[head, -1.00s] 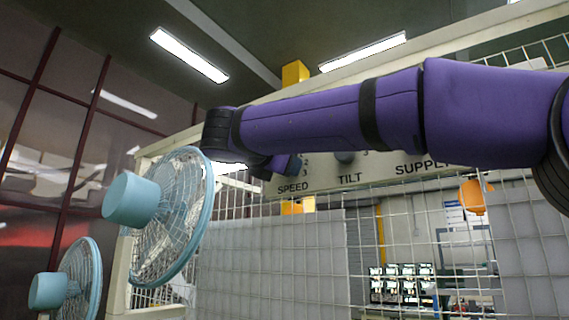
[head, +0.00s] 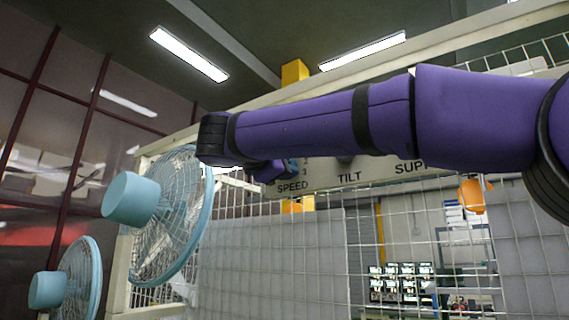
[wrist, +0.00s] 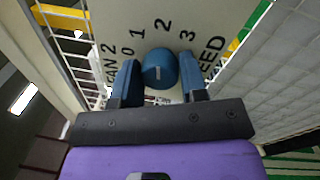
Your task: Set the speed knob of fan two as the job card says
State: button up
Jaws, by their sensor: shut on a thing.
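The speed knob of fan two is a round blue knob (wrist: 158,66) with a short white mark, on a pale panel (wrist: 205,22) in the wrist view. The numbers 0, 1, 2 and 3 arc around it, with "FAN 2" at left and "SPEED" at right. I cannot tell which number the mark points to. My gripper (wrist: 158,76) is shut on the knob, one blue finger on each side. No readable job card shows.
In the head view, the same panel carries "TILT" and a partly covered label to the right of "SPEED". Two light-blue fans (head: 131,198) (head: 48,290) stand at left. Wire mesh (head: 330,215) lies below the panel. An orange object (head: 473,196) hangs at right.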

dwell(0.4)
jog(key=o, duration=0.9)
jog(key=v, duration=1.1)
jog(key=shift+w, duration=0.1)
